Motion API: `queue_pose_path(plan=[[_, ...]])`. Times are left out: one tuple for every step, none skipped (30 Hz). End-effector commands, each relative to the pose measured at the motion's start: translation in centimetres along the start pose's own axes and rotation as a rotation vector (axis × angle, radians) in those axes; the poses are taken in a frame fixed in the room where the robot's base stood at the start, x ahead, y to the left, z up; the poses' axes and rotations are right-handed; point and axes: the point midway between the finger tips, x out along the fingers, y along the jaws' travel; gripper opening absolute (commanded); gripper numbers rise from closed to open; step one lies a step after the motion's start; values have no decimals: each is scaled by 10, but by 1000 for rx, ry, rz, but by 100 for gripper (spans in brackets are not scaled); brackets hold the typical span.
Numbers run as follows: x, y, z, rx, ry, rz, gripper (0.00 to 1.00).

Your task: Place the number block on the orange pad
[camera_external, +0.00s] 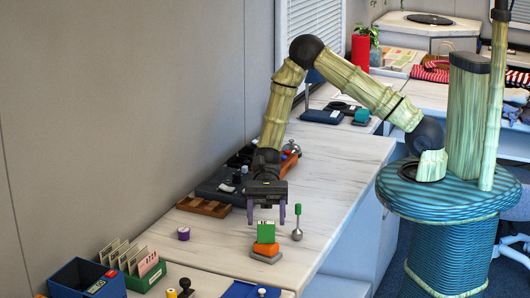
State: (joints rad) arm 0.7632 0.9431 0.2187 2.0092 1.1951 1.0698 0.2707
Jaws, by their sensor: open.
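A small green block (265,234) with a pale marked top edge is in the middle foreground; its marks are too small to read. It appears to sit upright on an orange piece (266,249), which has a grey base (266,258) under it on the white counter. The orange piece looks like the orange pad, and the green block may be the number block. My gripper (266,215) points down, open, with its two purple fingers apart at about the height of the green block's top. I cannot tell whether the fingers are just above or behind the block. Nothing shows between them above the block.
A green-knobbed metal stamp (297,224) stands close to the right. A purple roll (183,234) and a wooden rack (205,206) lie to the left. A green card box (143,272) and a blue bin (87,280) are at front left. The counter (340,195) is clear to the right.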

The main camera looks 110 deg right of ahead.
Motion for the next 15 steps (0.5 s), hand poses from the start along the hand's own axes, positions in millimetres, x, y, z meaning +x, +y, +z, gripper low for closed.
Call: queue_pose_path(plan=[[-11, -1, 0, -2, 0, -4, 62], [-17, -1, 0, -1, 1, -4, 62], [-25, -1, 0, -1, 1, -4, 62], [-30, 0, 0, -1, 1, -4, 62], [-35, -1, -1, -1, 1, -3, 62], [-41, -1, -1, 0, 1, -4, 62], [-44, -1, 0, -1, 0, -3, 62], [-47, -1, 0, -1, 0, -2, 62], [-50, -1, 0, -2, 0, -1, 62], [-52, 0, 0, -2, 0, -1, 62], [-54, 0, 0, -1, 0, -1, 62], [-55, 0, 0, -1, 0, 0, 62], [-55, 0, 0, 0, 0, 0, 62], [-55, 0, 0, 0, 0, 0, 62], [-55, 0, 0, 0, 0, 0, 62]])
